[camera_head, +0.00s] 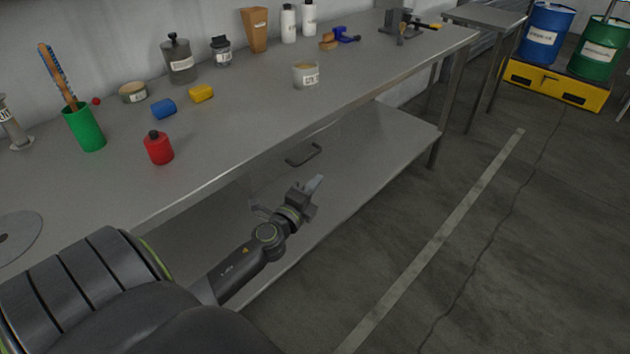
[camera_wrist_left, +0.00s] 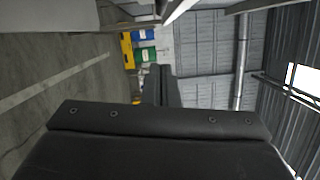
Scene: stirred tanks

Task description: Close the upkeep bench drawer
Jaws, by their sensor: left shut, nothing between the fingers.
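The upkeep bench (camera_head: 240,118) is a long grey metal table with a lower shelf. Its drawer shows by a dark bar handle (camera_head: 303,154) just below the front edge of the top. The drawer's grey front blends with the bench, so I cannot tell how far it stands out. My left gripper (camera_head: 314,186) is shut and empty, in front of the bench, a little below and right of the handle and seemingly apart from it. In the left wrist view its dark fingers (camera_wrist_left: 160,86) point away from the camera; the handle is not seen there. My right gripper is not in view.
On the bench top stand a red bottle (camera_head: 158,148), a green cup (camera_head: 84,128), a white labelled tub (camera_head: 306,75) and several other items. Blue (camera_head: 545,33) and green (camera_head: 600,48) drums stand on a yellow pallet (camera_head: 553,84) at far right. The floor right of the bench is clear.

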